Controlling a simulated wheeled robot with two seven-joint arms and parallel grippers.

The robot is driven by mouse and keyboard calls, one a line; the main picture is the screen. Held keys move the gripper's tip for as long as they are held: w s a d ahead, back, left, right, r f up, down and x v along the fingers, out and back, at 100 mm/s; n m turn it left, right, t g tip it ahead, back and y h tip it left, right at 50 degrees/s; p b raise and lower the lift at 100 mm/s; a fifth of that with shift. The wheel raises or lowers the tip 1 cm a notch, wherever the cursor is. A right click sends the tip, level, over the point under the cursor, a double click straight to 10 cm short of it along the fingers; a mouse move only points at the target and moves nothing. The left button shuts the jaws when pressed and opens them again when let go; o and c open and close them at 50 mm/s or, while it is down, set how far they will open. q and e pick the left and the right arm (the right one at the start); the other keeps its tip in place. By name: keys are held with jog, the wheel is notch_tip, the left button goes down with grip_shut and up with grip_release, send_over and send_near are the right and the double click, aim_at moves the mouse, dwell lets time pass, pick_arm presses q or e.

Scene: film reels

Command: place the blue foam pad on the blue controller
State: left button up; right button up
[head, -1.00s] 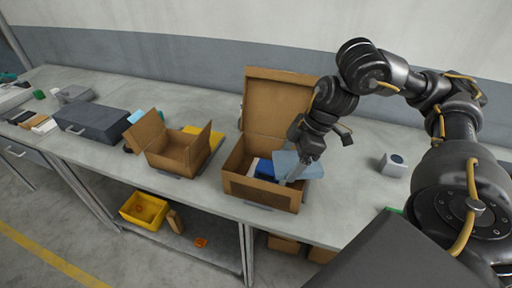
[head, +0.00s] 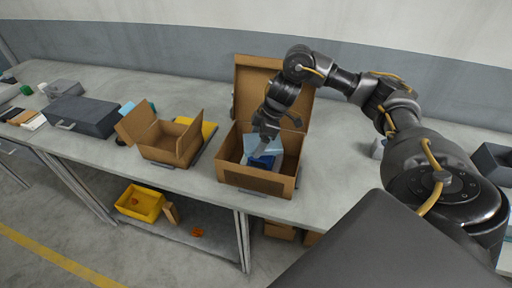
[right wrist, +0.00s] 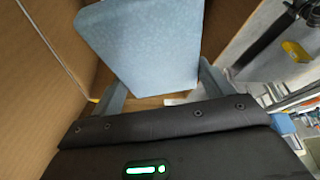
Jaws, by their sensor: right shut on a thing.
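The light blue foam pad (head: 252,148) is in my right gripper (head: 262,151), which is shut on it, inside the open cardboard box (head: 256,183). In the right wrist view the pad (right wrist: 145,42) is large, between the two fingers of the gripper (right wrist: 160,88), with box walls around it. A darker blue thing, apparently the blue controller (head: 266,162), lies in the box just below the pad and is partly hidden by the gripper. I cannot tell whether the pad touches it. My left gripper is not in view.
The box's raised lid (head: 245,90) stands behind my right gripper. A smaller open cardboard box (head: 160,153) stands to the left, with a dark grey case (head: 82,117) beyond it. A yellow bin (head: 140,203) is on the shelf below. The table's right part is mostly hidden by my arm.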

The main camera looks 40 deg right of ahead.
aim_at(259, 140)
jog(key=shift+w+f, duration=0.15)
notch_tip(259, 140, down, 3)
jog(key=shift+w+r, duration=0.1)
jog(key=shift+w, duration=0.05)
jog(key=shift+f, duration=0.3)
jog(key=shift+w+f, duration=0.1)
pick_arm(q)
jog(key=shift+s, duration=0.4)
pick_arm(e)
jog(key=shift+f, duration=0.1)
jog(key=o, duration=0.9)
jog(key=shift+o, duration=0.2)
